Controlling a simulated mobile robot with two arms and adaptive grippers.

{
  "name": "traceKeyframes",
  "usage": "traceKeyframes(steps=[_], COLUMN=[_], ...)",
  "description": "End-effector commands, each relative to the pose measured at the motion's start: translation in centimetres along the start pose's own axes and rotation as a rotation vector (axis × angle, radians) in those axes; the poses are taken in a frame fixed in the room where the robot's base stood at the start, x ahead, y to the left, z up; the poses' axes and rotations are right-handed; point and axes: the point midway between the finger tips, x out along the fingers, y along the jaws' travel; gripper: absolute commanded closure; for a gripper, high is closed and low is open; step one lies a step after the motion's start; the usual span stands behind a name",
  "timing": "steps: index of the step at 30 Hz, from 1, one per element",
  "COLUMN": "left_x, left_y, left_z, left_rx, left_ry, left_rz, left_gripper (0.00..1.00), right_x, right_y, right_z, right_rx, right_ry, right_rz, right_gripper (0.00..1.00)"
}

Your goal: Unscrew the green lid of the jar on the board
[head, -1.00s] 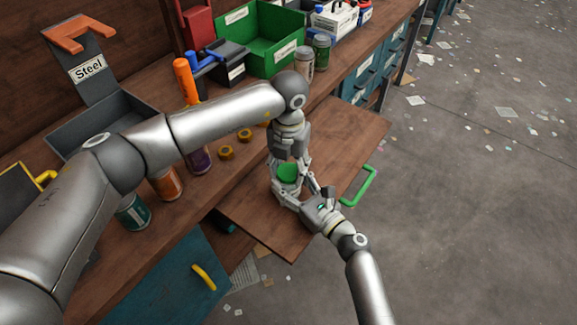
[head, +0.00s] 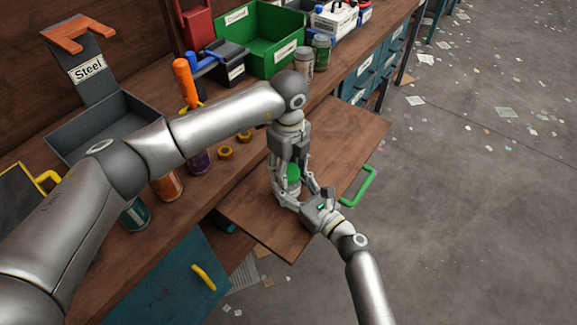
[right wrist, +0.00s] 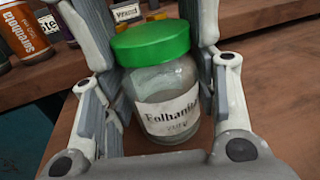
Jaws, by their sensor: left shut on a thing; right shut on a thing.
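The jar (right wrist: 165,90) is clear glass with a pale label and stands upright on the board (head: 345,140). Its green lid (right wrist: 152,42) sits on top, looking level, and also shows in the head view (head: 293,172). My left gripper (head: 290,168) comes down from above and is shut on the lid, its fingers on either side. My right gripper (right wrist: 160,108) reaches in low from the front right and is shut around the jar's glass body. In the head view the grippers hide most of the jar.
A green handle (head: 362,188) sticks out at the board's right edge. Orange (head: 167,186) and teal (head: 134,214) jars and two yellow-brown rings (head: 226,152) are on the bench to the left. A green bin (head: 262,38) stands behind. The board's right part is clear.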

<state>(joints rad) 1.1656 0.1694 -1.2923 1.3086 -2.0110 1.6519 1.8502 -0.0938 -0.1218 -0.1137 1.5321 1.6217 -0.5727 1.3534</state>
Motion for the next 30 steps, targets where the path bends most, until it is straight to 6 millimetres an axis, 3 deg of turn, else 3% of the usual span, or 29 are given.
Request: traceKeyframes(steps=[14,30], left_x=[-0.1,-1.8], left_y=[0.0,0.0], left_z=[0.0,0.0], left_rx=[0.000,0.000], left_ry=[0.000,0.000], left_rz=[0.000,0.000], left_gripper=[0.81,0.81], right_x=[0.0,0.0], right_y=[0.0,0.0], right_z=[-0.1,-0.1], right_rx=[0.000,0.001], right_ry=[0.001,0.001], right_rz=[0.000,0.000], right_gripper=[1.00,1.00])
